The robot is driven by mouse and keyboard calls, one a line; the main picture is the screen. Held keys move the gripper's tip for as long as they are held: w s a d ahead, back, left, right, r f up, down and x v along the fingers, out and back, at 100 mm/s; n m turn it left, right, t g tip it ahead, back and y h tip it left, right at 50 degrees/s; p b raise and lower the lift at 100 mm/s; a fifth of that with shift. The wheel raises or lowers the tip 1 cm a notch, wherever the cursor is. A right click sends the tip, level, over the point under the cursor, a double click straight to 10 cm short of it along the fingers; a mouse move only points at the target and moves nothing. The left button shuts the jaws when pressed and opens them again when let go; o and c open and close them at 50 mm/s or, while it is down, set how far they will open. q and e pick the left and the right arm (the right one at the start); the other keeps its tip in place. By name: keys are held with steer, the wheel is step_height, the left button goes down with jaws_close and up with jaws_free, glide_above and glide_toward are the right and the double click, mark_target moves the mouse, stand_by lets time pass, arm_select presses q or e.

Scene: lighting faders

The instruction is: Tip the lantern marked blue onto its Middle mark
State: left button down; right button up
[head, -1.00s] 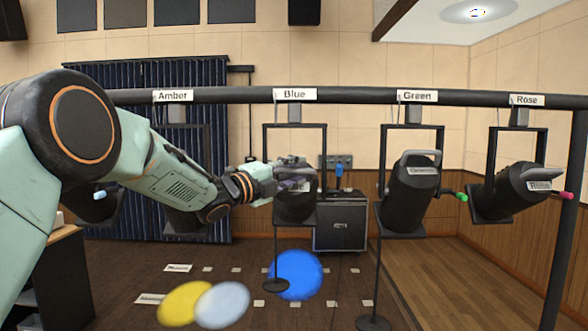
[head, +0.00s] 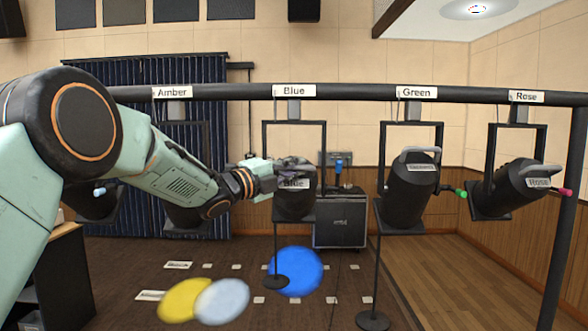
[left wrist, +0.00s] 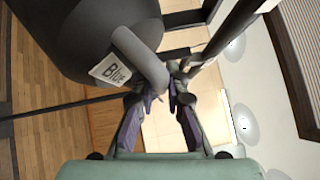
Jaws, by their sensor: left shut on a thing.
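The blue lantern (head: 296,204) hangs in its frame under the bar, below the Blue sign (head: 294,91). Its blue knob (head: 339,168) sticks out to the right. My left gripper (head: 291,166) is at the top of this lantern. In the left wrist view the fingertips (left wrist: 172,84) are closed at the lantern's grey handle (left wrist: 139,57), beside the Blue label (left wrist: 109,70). The blue light spot (head: 297,272) lies on the floor between two rows of pale marks. The words on the floor labels (head: 178,265) are too small to read. My right gripper is out of view.
The green lantern (head: 410,185) and rose lantern (head: 505,187) hang to the right; the amber lantern (head: 186,219) is partly behind my left arm. Yellow (head: 184,300) and pale (head: 222,302) spots lie on the floor at left. A black case (head: 340,220) stands behind.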

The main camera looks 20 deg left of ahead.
arm_select(q)
steer(key=shift+d+f, duration=0.1)
steer(key=shift+w+r, duration=0.15)
steer(key=shift+r, duration=0.35)
steer(key=shift+w+r, duration=0.15)
steer(key=shift+r, duration=0.35)
steer(key=shift+w, duration=0.3)
steer(key=shift+w+a, duration=0.15)
steer(key=shift+a, duration=0.05)
steer(key=c, duration=1.4)
jaws_free()
steer(key=shift+s+d, duration=0.15)
steer(key=shift+s, duration=0.1)
steer(key=shift+o, duration=0.3)
steer(key=shift+w, duration=0.1)
